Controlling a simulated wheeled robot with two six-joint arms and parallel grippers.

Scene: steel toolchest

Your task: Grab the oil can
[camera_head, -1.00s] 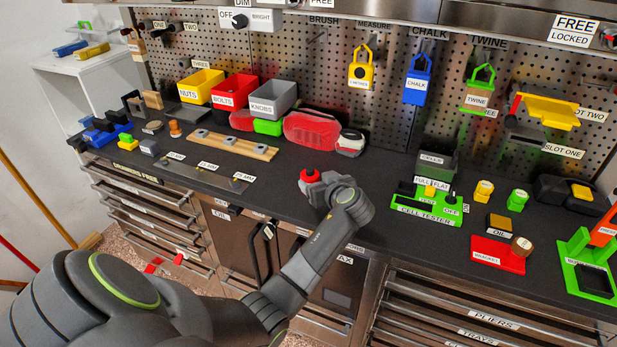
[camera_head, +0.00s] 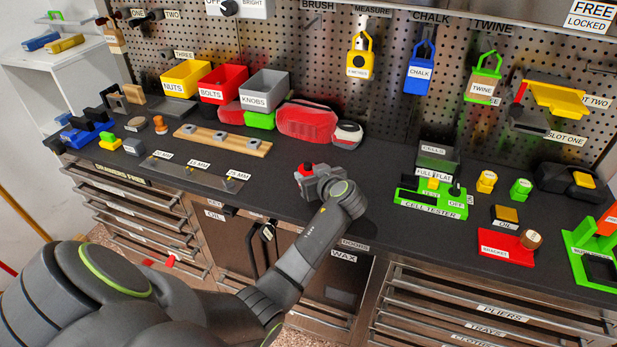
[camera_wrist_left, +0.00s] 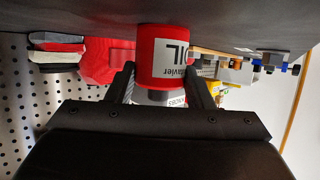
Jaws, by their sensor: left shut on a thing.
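The oil can is a red cylinder with a white label reading OIL (camera_wrist_left: 165,58). It sits between the two fingers in the left wrist view. In the head view only a small red part of the can (camera_head: 307,168) shows past the gripper. My left gripper (camera_head: 318,182) is shut on the can over the front middle of the dark bench. The gripper hides most of the can, and I cannot tell whether its base touches the bench. My right gripper is not in view.
The bench (camera_head: 270,195) is clear around the can. Behind are yellow, red and grey bins (camera_head: 264,92) and a red case (camera_head: 306,121). A green cell tester (camera_head: 425,207) and a small dark block by an OIL label (camera_head: 506,214) stand to the right.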

